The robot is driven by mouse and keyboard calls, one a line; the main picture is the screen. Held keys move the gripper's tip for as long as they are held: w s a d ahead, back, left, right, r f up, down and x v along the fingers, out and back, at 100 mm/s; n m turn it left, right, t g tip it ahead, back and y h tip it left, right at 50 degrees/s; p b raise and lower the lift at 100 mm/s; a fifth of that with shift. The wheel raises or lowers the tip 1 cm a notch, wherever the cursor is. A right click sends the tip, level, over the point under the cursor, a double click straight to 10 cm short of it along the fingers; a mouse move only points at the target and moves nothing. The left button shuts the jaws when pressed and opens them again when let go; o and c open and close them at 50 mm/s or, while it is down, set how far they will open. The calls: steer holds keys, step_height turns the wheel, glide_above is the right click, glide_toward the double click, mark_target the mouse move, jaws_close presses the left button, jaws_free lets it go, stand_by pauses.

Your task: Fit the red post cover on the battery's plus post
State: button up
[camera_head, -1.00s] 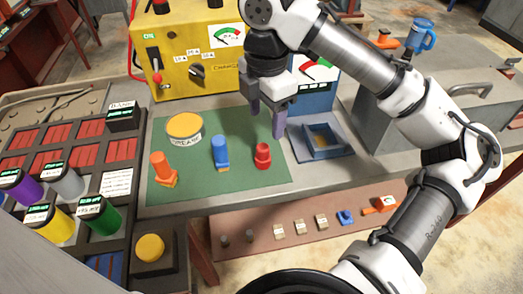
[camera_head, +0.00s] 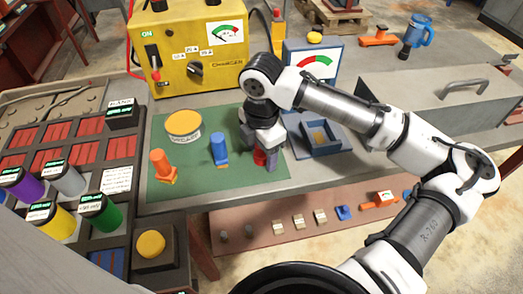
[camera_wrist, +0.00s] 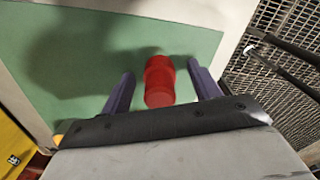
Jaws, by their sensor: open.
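The red post cover (camera_head: 260,158) stands on the green mat (camera_head: 205,188), partly hidden behind my gripper in the head view. My gripper (camera_head: 259,161) is low over the mat, with its fingers around the cover. In the wrist view the red cover (camera_wrist: 159,82) lies between the two purple fingers of my gripper (camera_wrist: 160,76), with a gap on each side. The gripper is open and not closed on it.
An orange cover (camera_head: 162,166), a blue cover (camera_head: 219,149) and a yellow-lidded tin (camera_head: 183,124) stand on the mat left of my gripper. A blue tray (camera_head: 322,138) is to the right. The yellow charger (camera_head: 190,50) stands behind.

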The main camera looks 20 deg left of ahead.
steer(key=c, duration=1)
steer(key=shift+c, duration=0.2)
